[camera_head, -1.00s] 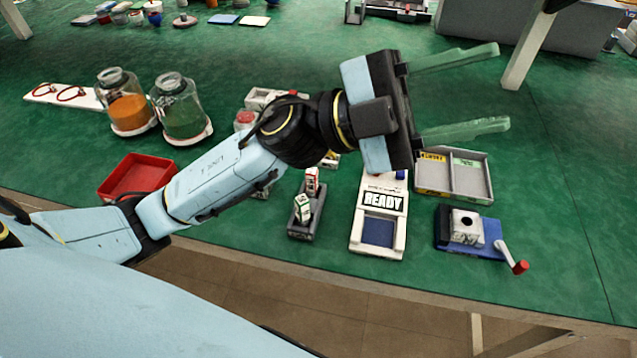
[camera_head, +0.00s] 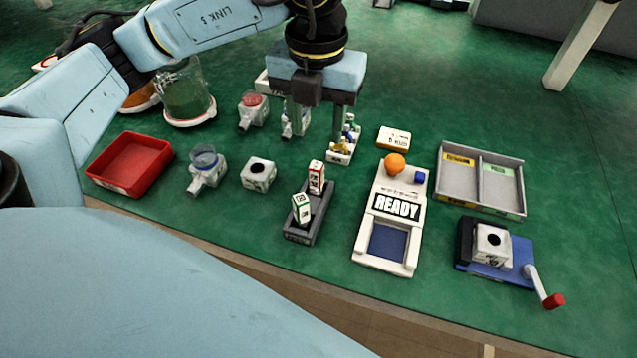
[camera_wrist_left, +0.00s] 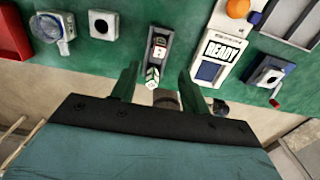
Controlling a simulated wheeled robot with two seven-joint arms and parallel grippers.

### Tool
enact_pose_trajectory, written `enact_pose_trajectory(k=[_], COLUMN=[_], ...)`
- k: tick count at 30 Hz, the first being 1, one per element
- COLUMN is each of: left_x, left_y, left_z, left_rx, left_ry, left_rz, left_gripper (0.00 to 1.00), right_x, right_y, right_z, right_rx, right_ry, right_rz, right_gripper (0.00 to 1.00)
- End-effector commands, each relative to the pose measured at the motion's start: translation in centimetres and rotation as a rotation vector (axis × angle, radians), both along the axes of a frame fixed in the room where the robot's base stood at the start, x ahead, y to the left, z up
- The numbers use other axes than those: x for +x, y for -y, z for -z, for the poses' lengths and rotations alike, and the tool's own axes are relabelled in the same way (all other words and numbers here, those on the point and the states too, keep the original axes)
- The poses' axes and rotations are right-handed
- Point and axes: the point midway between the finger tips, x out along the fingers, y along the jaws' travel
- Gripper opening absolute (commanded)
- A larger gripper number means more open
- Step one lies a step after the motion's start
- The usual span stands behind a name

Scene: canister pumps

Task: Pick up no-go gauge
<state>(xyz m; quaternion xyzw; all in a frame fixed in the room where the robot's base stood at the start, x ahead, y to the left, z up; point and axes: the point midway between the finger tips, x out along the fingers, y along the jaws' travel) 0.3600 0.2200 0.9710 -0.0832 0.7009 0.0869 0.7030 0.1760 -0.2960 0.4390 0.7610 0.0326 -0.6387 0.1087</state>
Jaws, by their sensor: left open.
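Two small block gauges stand in a dark grey holder (camera_head: 310,226) at the table's front middle. The one with red markings (camera_head: 316,176), which looks like the no-go gauge, is at the back. The one with green markings (camera_head: 301,208) is in front and tilted. My left gripper (camera_head: 318,132) points down, open and empty, above the table and behind the holder in the head view. In the left wrist view the red-marked gauge (camera_wrist_left: 159,50) and green-marked gauge (camera_wrist_left: 152,76) appear between the two fingers (camera_wrist_left: 158,72), apart from them. My right gripper is out of view.
A READY stand (camera_head: 396,207) with an orange ball is right of the holder. A grey two-part tray (camera_head: 480,180) and a blue crank fixture (camera_head: 500,255) are farther right. Pump bodies (camera_head: 258,174) and a red bin (camera_head: 130,163) are left.

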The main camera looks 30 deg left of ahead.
Motion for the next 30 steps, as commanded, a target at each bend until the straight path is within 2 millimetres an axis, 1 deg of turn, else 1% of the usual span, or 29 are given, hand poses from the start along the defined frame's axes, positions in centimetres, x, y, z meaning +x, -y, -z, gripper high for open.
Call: enact_pose_trajectory(k=[1, 3, 6, 9, 16, 24, 27, 30], left_x=[-0.1, -0.1, -0.1, -0.1, -0.1, -0.1, -0.1, -0.1], left_y=[-0.1, 0.0, 0.0, 0.1, 0.0, -0.1, -0.1, -0.1], left_z=[1.3, 2.7, 4.4, 5.7, 7.0, 10.6, 11.5, 11.7], left_rx=[0.002, -0.001, -0.002, -0.003, -0.004, -0.004, -0.005, -0.006], left_ry=[-0.006, -0.005, -0.005, -0.005, -0.003, -0.004, -0.004, -0.003], left_rz=[0.000, 0.001, 0.003, 0.004, 0.004, 0.004, 0.005, 0.005], left_gripper=[0.45, 0.45, 0.45, 0.45, 0.45, 0.45, 0.45, 0.45], right_x=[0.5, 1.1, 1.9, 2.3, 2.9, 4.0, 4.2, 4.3], right_y=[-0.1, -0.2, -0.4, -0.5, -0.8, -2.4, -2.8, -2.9], right_z=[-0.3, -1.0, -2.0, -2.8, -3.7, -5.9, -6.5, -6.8], right_rx=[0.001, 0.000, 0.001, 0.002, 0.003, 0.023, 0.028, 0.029], right_ry=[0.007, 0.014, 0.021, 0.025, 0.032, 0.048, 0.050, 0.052], right_rz=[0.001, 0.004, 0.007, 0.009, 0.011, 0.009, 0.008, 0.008], right_gripper=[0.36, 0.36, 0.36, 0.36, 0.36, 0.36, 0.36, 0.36])
